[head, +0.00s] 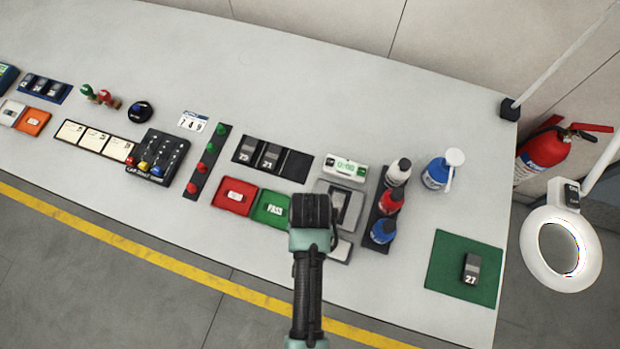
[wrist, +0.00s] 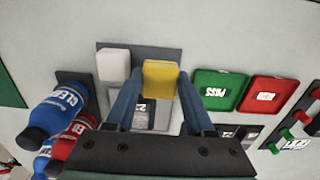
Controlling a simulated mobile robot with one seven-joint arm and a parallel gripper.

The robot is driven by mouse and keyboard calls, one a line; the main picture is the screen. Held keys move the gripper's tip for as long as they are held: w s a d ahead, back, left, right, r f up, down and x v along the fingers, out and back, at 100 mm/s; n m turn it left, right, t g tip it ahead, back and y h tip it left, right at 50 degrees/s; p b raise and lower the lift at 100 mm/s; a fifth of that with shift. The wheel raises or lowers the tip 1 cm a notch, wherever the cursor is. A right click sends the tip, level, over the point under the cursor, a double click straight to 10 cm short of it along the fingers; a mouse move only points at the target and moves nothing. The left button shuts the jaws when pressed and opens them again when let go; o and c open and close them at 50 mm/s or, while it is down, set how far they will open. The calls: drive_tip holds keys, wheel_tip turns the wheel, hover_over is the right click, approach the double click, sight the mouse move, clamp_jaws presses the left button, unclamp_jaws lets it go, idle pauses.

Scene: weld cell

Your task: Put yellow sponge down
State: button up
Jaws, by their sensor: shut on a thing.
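In the wrist view, the yellow sponge (wrist: 160,79) is between the two blue fingers of my gripper (wrist: 158,88). The gripper is shut on it. The sponge is above a grey tray (wrist: 172,55), near a white block (wrist: 113,64); I cannot tell whether it touches the tray. In the head view, my dark gripper (head: 312,212) is over the table between the green PASS tray (head: 271,210) and the grey fixture (head: 340,207). The sponge is hidden there behind the gripper and wrist.
A rack of bottles (head: 387,203) stands right of the gripper. A red tray (head: 234,196) lies to the left. Bare table surface lies in front of the bottles and at the back.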

drive_tip(key=shift+f, duration=1.75)
drive_tip(key=shift+f, duration=0.2)
drive_tip(key=o, duration=1.3)
drive_tip(key=shift+r, duration=0.15)
